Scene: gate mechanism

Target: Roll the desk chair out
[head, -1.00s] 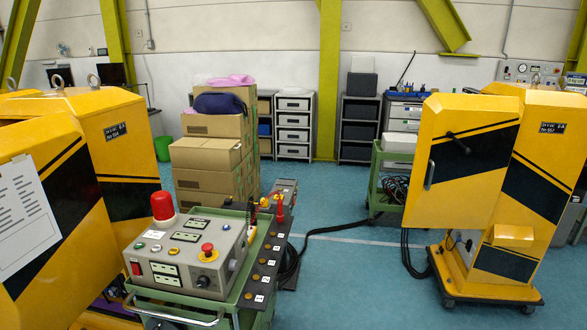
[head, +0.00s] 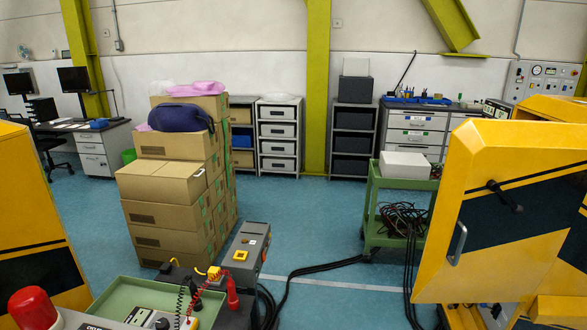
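A dark desk chair (head: 48,147) shows at the far left in the head view, beside a desk (head: 98,140) with monitors. Its backrest, an armrest and part of its base show; the left side of the desk is cut by the yellow machine and the frame edge. It stands well beyond the yellow machine on the left. My gripper is not in view.
A yellow machine (head: 25,230) blocks the near left, another (head: 500,220) the right. A control cart (head: 140,292) is close in front, with stacked boxes (head: 172,210) behind it. A green cart (head: 373,205) stands right of centre. Black cables (head: 325,266) cross the blue floor.

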